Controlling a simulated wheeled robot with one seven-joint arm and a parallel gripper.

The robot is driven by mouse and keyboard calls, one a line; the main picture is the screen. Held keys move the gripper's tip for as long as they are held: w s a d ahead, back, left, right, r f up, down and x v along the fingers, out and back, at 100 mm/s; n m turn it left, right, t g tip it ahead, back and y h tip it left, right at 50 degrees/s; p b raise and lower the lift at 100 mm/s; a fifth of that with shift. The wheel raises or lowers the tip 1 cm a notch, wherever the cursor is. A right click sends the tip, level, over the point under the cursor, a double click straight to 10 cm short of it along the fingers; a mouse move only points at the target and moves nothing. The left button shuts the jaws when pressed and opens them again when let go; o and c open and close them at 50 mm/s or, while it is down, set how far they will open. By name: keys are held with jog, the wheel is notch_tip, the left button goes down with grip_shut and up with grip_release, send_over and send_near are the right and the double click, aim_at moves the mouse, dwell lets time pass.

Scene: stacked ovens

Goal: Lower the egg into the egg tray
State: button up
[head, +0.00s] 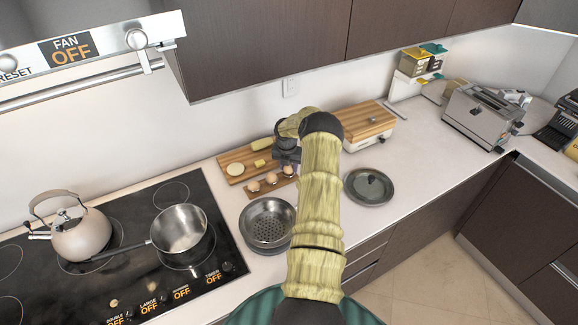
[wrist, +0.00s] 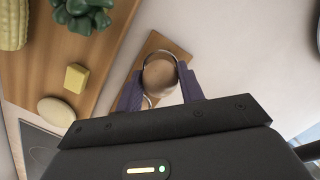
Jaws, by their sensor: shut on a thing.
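In the wrist view my gripper (wrist: 160,73) is shut on a brown egg (wrist: 159,76), with one purple finger on each side of it. The small wooden egg tray (wrist: 155,43) lies beneath the egg; the gap between them cannot be told. A piece of another pale egg shows low between the fingers. In the head view the egg tray (head: 263,192) lies on the counter with brown eggs on it. My gripper (head: 287,160) is over the tray's right end, pointing down. My arm hides part of this area, and which egg is held is unclear there.
A cutting board (head: 225,157) with corn, a yellow block and a pale round piece lies behind the tray. A steel colander (head: 268,222) stands in front. A lid (head: 369,187) and a wood-topped box (head: 368,123) are to the right, the stove (head: 120,250) to the left.

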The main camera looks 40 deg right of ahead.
aim_at(287, 169)
jog(key=shift+f+b, duration=0.35)
jog(key=shift+f, duration=0.1)
dwell(0.4)
jog(key=o, duration=0.7)
jog(key=shift+r, duration=0.15)
jog(key=r+b, duration=0.1)
jog(key=r, duration=0.3)
jog(key=a+r+b, duration=0.1)
jog(key=r, duration=0.2)
jog(key=s+r+b, duration=0.1)
jog(key=r, duration=0.3)
jog(key=shift+a+r+b, duration=0.25)
jog(key=shift+r+b, duration=0.05)
jog(key=shift+w, duration=0.1)
